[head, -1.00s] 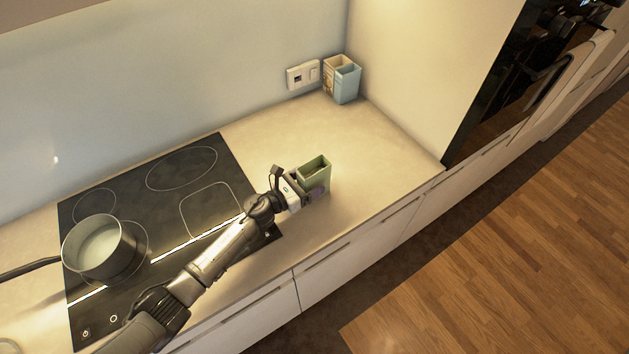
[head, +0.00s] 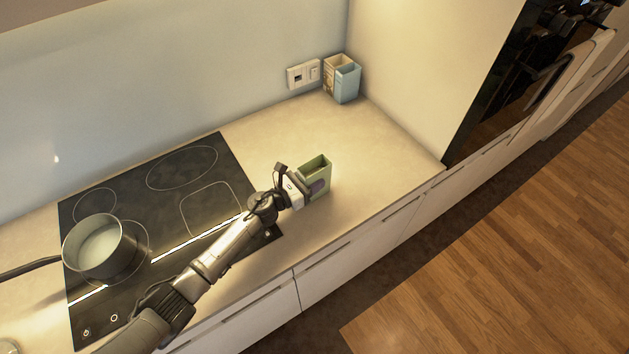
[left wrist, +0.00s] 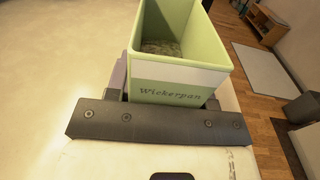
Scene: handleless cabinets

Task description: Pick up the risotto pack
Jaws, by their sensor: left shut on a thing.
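A green open-topped pack (head: 317,167) stands upright on the counter, to the right of the hob. Part of the pack's lower side is hidden behind the gripper. I cannot tell whether its base touches the counter. My right gripper is not in view.
A black hob (head: 180,215) with a grey pot (head: 97,248) lies to the left. Two open boxes, one cream and one light blue (head: 345,82), stand in the back corner by a wall socket (head: 303,74). The counter between (head: 375,150) is clear.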

